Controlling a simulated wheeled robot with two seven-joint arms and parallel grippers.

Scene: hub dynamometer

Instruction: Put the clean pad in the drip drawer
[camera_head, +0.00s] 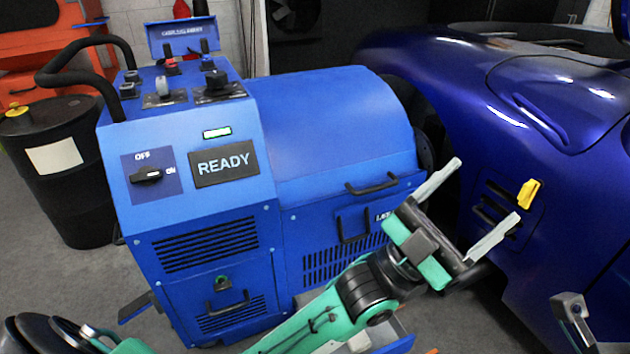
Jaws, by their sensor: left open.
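My left gripper (484,192) is open and empty, its two pale fingers spread in front of the blue car's fender. A low tray-like part (402,328) with a blue edge shows behind my left arm at the foot of the dynamometer; it looks like a pulled-out drawer, mostly hidden. A small whitish patch (356,343) shows beside the arm there; I cannot tell whether it is a pad. No clean pad is clearly visible. A grey metal part (570,308) at the lower right may be my right gripper; its jaws cannot be made out.
The blue dynamometer cabinet (335,125) reads READY, its switch (147,175) at ON. A yellow piece (530,193) is on or in front of the blue car (460,90). A black drum (60,160) stands left. Grey floor (75,285) is open at lower left.

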